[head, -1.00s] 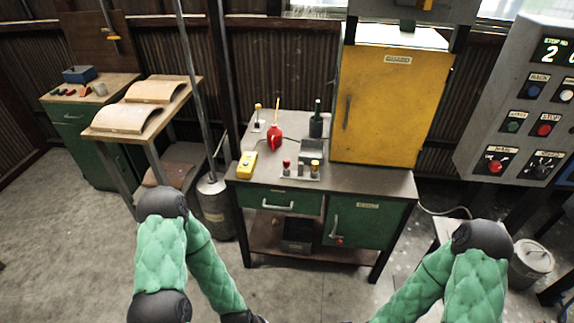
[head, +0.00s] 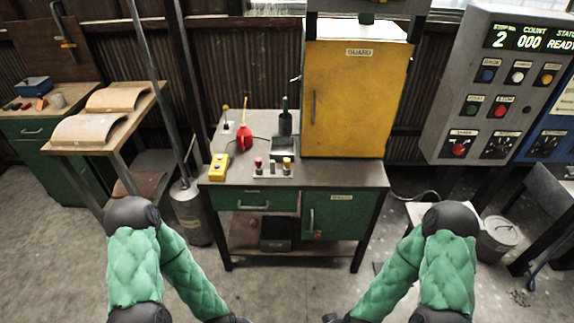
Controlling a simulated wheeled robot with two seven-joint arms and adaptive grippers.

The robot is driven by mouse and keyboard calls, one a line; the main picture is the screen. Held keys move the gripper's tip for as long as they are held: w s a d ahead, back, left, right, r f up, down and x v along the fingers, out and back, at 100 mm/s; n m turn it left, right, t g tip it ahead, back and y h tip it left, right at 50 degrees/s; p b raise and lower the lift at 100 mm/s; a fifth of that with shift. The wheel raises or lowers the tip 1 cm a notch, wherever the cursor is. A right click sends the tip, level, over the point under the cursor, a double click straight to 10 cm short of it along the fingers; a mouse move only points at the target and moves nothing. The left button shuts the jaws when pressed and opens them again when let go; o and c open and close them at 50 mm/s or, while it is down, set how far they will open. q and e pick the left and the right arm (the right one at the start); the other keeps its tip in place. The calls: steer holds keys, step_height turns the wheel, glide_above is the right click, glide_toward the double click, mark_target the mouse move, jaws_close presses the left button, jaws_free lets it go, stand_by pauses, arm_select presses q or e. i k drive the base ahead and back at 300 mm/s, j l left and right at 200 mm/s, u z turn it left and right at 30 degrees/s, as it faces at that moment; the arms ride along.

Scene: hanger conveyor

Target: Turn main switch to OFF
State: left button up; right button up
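The small labels are hard to read, so I cannot tell which one is the main switch. A blue cabinet (head: 541,140) is partly in view beside it. My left gripper (head: 236,319) and my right gripper (head: 331,318) only just show at the bottom edge, low in front of the workbench and far from the panel. Their fingers are mostly cut off.
A workbench (head: 330,174) with a yellow guard box (head: 350,100) stands ahead. On it are a red oil can (head: 243,138), a yellow device (head: 219,166) and a green bottle (head: 285,122). A bucket (head: 497,240) and a stool (head: 425,212) stand below the panel.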

mark_target(458, 149)
steer(key=z, duration=1.25)
